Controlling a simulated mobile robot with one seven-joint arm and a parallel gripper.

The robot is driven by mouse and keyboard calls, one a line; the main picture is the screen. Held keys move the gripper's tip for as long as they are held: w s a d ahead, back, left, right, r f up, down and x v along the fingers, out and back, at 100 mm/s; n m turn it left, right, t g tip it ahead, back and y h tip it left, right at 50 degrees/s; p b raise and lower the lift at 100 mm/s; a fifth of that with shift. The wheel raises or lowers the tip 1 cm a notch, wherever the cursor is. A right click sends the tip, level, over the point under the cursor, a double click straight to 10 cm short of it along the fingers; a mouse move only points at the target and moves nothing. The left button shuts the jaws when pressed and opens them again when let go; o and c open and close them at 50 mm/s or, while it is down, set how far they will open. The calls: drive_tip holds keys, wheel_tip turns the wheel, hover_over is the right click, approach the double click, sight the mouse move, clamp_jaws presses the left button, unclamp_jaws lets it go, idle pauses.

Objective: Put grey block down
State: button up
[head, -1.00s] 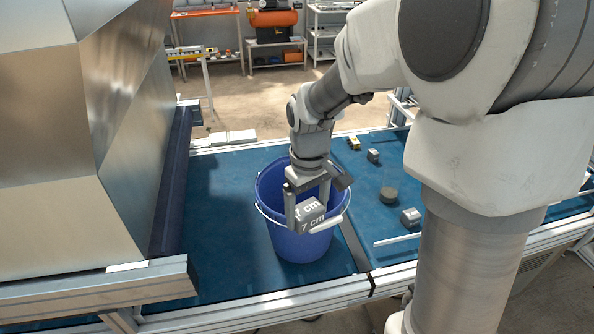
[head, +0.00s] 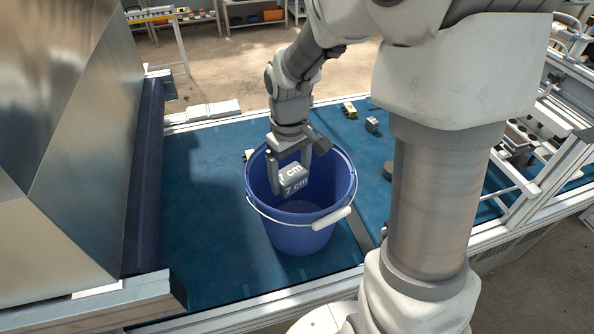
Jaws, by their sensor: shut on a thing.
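The grey block (head: 294,182), marked "7 cm" on two faces, is held between the fingers of my gripper (head: 291,172). My gripper points down and is shut on the block. The block shows against the inside of a blue bucket (head: 300,238), at about rim height or a little below it. The bucket stands upright on the blue belt surface (head: 215,230). Its floor shows beneath the block and looks empty where I can see it. The bucket's white handle (head: 331,218) hangs down over the front rim.
A large metal hopper (head: 65,130) stands on the left. Small items, including a yellow-black one (head: 349,110) and a small grey block (head: 372,125), lie behind the bucket. A dark round piece (head: 388,170) is partly hidden by my arm. The belt left of the bucket is clear.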

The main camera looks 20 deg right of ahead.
wheel_tip(320, 180, down, 18)
drive_tip(key=b, duration=0.5)
drive_tip(key=shift+f+b, duration=0.2)
drive_tip(key=shift+b, duration=0.1)
drive_tip(key=o, duration=1.1)
drive_tip(key=shift+o, duration=0.9)
